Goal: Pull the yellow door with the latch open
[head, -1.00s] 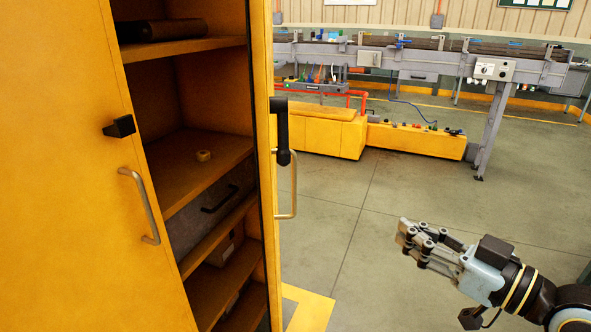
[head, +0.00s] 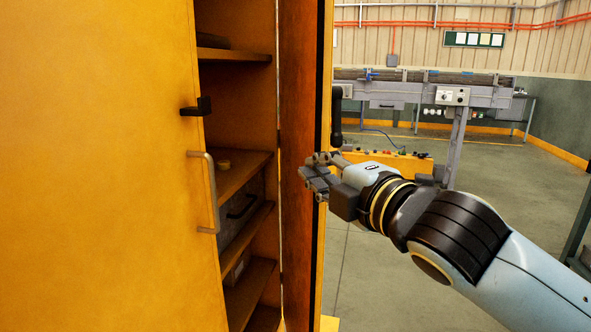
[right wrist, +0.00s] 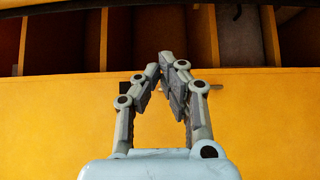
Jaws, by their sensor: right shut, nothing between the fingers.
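The yellow cabinet stands partly open. Its right door (head: 303,220) is swung out, showing its brown inner face and narrow edge; the black latch lever (head: 337,122) shows just past that edge. The left door (head: 110,170) fills the left side, with a metal handle (head: 211,190) and a black catch (head: 197,107). My right gripper (head: 308,178) is at the right door's free edge, overlapping its inner face; I cannot tell whether it touches. In the right wrist view its fingers (right wrist: 165,70) meet at the tips, empty, before a yellow panel (right wrist: 60,125). My left gripper is out of view.
The floor (head: 365,270) below my right arm is clear.

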